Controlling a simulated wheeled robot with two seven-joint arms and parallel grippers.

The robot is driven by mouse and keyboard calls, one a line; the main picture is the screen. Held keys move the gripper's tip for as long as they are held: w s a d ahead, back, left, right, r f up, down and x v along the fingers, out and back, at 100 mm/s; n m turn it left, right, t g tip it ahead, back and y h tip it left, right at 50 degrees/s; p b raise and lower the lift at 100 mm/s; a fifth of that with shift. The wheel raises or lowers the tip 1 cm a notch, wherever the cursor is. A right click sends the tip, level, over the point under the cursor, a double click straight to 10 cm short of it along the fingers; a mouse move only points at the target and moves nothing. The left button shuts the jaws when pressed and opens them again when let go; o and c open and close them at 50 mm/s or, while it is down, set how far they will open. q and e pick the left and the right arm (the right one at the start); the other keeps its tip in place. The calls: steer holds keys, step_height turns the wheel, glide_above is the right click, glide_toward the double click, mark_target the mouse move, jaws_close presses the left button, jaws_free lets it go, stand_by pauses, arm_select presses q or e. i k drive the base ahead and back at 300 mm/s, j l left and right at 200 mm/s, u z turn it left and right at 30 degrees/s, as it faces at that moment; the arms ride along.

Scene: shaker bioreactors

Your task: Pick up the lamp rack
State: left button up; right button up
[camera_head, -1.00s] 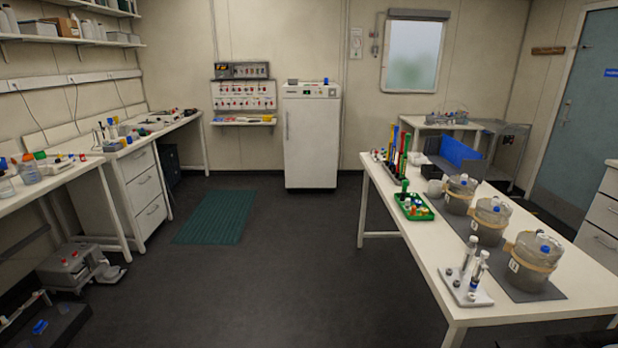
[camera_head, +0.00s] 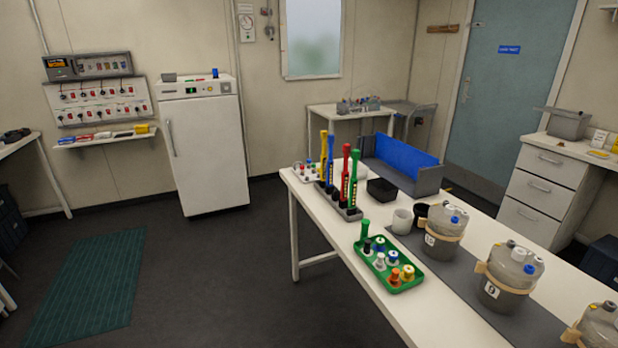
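A narrow dark grey rack (camera_head: 350,213) stands on the white table (camera_head: 316,208) near its far left end. It holds several upright lamp-like sticks in yellow, blue, red and green, and looks like the lamp rack. The green stick (camera_head: 353,180) is at its near end. The sticks hide much of the rack body. Neither of my grippers is in view, so I cannot tell whether they are open or shut.
A green tray (camera_head: 396,288) with coloured caps sits in front of the rack. Several jar bioreactors (camera_head: 444,232) line the mat.

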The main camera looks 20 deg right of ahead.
mark_target(336, 197)
steer(key=i, duration=0.9)
steer(key=i+u, duration=0.15)
steer(key=i, duration=0.75)
steer(key=i+l, duration=0.15)
steer(key=i, duration=0.75)
steer(key=j+u, duration=0.05)
